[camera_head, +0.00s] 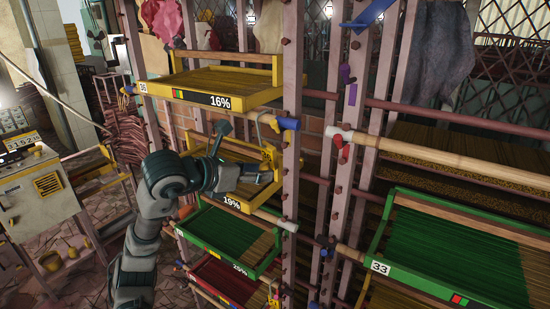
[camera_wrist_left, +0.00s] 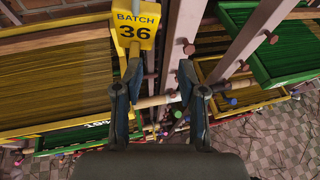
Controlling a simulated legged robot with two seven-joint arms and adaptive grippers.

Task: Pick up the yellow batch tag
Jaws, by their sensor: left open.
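The yellow batch tag (camera_wrist_left: 136,31), printed "BATCH 36", shows at the top of the left wrist view, just beyond the left-hand finger. In the head view a small yellow piece that looks like this tag (camera_head: 269,156) hangs below a metal hook at the right end of the yellow 19% tray. My left gripper (camera_head: 243,153) is open in front of that tray, its fingers spread. In the left wrist view the space between the fingertips (camera_wrist_left: 159,68) is empty, and the tag is to the left of and beyond it. My right gripper is not in view.
The yellow 16% tray (camera_head: 215,90) sits above my gripper and a green tray (camera_head: 235,240) below. Pink rack posts (camera_head: 290,120) stand close on the right. A green tray numbered 33 (camera_head: 450,235) is further right. A control box (camera_head: 30,190) stands at left.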

